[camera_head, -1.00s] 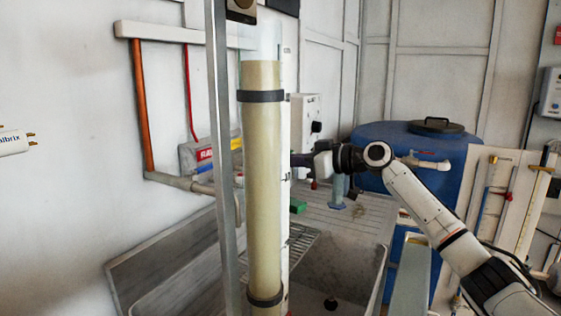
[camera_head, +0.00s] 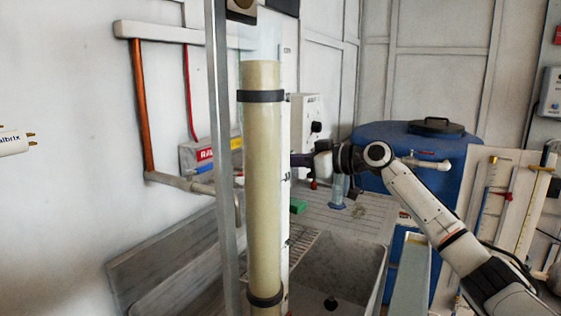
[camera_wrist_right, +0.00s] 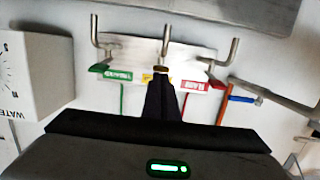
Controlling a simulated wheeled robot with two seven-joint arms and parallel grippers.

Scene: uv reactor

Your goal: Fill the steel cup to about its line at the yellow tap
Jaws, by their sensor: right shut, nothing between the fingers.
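The yellow label (camera_wrist_right: 152,77) of the middle tap (camera_wrist_right: 165,40) shows in the right wrist view, partly covered by my fingers. My right gripper (camera_wrist_right: 162,74) is shut and empty, its tips in front of that tap's base; I cannot tell if they touch it. In the head view, my right gripper (camera_head: 296,160) reaches left toward the wall, its tips partly behind the tall clear-topped column. The yellow label also shows there in part (camera_head: 236,143). I cannot make out the steel cup in either view. My left gripper is not in view.
A green-labelled tap (camera_wrist_right: 96,32) and a red-labelled tap (camera_wrist_right: 233,50) flank the yellow one. The cream-filled column (camera_head: 262,180) and a grey post (camera_head: 222,200) block the head view. A sink (camera_head: 345,262), a blue-based cylinder (camera_head: 338,192) and a blue tank (camera_head: 375,136) lie beyond.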

